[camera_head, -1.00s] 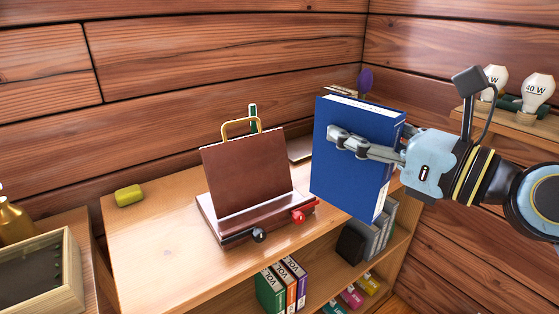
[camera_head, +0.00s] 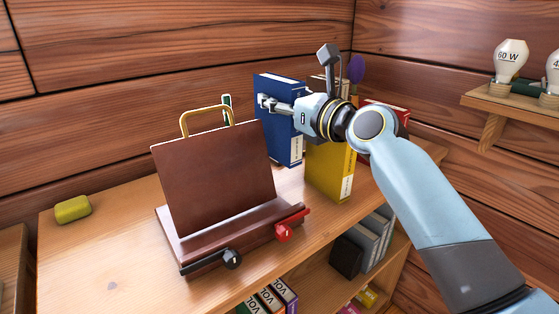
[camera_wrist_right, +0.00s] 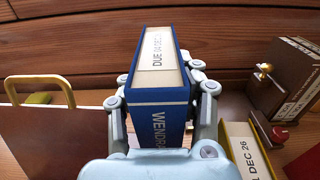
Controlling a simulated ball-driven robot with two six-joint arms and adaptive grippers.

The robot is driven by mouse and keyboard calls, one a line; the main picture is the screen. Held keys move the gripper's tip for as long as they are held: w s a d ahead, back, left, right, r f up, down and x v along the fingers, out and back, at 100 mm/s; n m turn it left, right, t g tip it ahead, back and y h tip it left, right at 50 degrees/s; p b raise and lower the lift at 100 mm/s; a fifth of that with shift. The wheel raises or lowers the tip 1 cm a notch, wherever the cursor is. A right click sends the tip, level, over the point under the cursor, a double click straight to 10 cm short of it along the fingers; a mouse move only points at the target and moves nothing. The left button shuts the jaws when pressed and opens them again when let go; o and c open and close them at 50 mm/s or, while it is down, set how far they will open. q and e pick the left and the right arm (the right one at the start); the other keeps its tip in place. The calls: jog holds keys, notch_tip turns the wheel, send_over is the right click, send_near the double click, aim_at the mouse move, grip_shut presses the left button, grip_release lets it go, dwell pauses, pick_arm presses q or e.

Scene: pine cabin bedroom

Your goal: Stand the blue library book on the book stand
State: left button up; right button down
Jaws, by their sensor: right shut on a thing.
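The blue library book (camera_head: 281,130) is upright in my right gripper (camera_head: 272,104), which is shut on it. In the head view it is right of the book stand's backrest and farther back, beside a yellow book (camera_head: 330,172). Whether its bottom touches the shelf top is hard to tell. The right wrist view shows the blue book (camera_wrist_right: 160,92) between both fingers, its due-date label and spine lettering facing the camera. The brown book stand (camera_head: 213,182) has an empty ledge, a gold handle on top, and black and red knobs in front. My left gripper is not in view.
The stand is on a wooden shelf unit (camera_head: 115,250) against the plank wall. A yellow-green block (camera_head: 72,209) lies at left. A dark red book (camera_head: 388,112) is behind my right arm.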

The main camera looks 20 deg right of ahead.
aim_at(278, 136)
notch_tip(278, 136, down, 2)
jog(key=shift+f, duration=0.1)
notch_tip(278, 136, down, 5)
jog(key=b, duration=0.3)
jog(key=shift+f+b, duration=0.2)
jog(key=shift+b, duration=0.15)
jog(key=shift+r, duration=0.15)
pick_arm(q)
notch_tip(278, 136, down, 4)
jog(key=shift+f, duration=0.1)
pick_arm(e)
jog(key=c, duration=1.4)
grip_release()
jog(key=shift+f, duration=0.2)
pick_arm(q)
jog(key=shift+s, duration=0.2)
pick_arm(e)
jog(key=shift+o, duration=0.9)
jog(key=shift+r, duration=0.1)
